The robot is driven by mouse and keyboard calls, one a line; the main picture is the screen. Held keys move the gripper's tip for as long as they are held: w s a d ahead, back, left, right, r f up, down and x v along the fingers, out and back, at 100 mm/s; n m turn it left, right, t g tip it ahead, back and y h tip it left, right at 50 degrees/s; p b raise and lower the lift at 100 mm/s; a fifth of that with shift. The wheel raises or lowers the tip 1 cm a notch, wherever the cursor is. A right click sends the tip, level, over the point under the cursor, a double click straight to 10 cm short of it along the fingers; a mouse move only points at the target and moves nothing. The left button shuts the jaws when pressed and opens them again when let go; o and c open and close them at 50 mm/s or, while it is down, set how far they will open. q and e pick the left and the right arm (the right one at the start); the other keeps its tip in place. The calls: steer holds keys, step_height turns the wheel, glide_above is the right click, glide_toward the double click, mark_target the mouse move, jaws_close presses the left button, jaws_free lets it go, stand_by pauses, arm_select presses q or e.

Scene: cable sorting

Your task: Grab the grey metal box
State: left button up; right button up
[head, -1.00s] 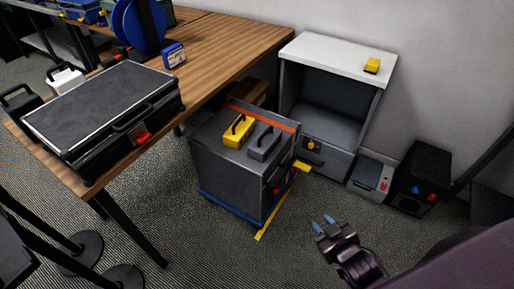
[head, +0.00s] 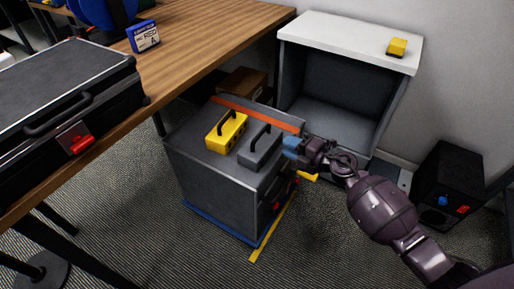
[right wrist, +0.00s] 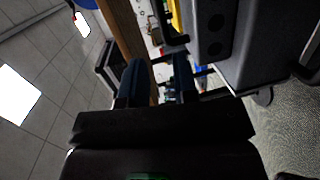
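The grey metal box (head: 261,150) is small, with a black handle on top. It sits on top of the dark grey cabinet, right of a yellow box (head: 226,131) of similar shape. My right gripper (head: 288,147) is just right of the grey box, its blue fingertips pointing left towards it. In the right wrist view the two fingers (right wrist: 160,82) are apart with nothing held between them. A grey box with dark round holes (right wrist: 225,40) fills the upper right there, beside the fingers. In the head view I cannot tell whether the fingertips touch the box. My left gripper is not in view.
The dark grey cabinet (head: 215,187) stands on a blue base. A wooden table (head: 203,45) with a black case (head: 60,110) is at left. A white-topped open cabinet (head: 345,38) with a yellow item (head: 397,47) stands behind. A black box (head: 447,180) is at right.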

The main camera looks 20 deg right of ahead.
mark_target(262, 134)
steer(key=shift+n+g, duration=0.3)
steer(key=shift+n, duration=0.1)
steer(key=b+x, duration=0.1)
steer(key=x, duration=0.2)
steer(key=b+x, duration=0.1)
steer(key=x, duration=0.3)
steer(key=d+b+x, duration=0.1)
steer(key=x, duration=0.3)
steer(key=shift+w+a+f+b, duration=0.1)
steer(key=shift+w+f+b, duration=0.2)
steer(key=shift+w, duration=0.2)
steer(key=shift+w+a+r, duration=0.1)
steer(key=shift+w+r, duration=0.1)
steer(key=shift+r, duration=0.05)
jaws_close()
stand_by(0.4)
steer(key=shift+r, duration=0.1)
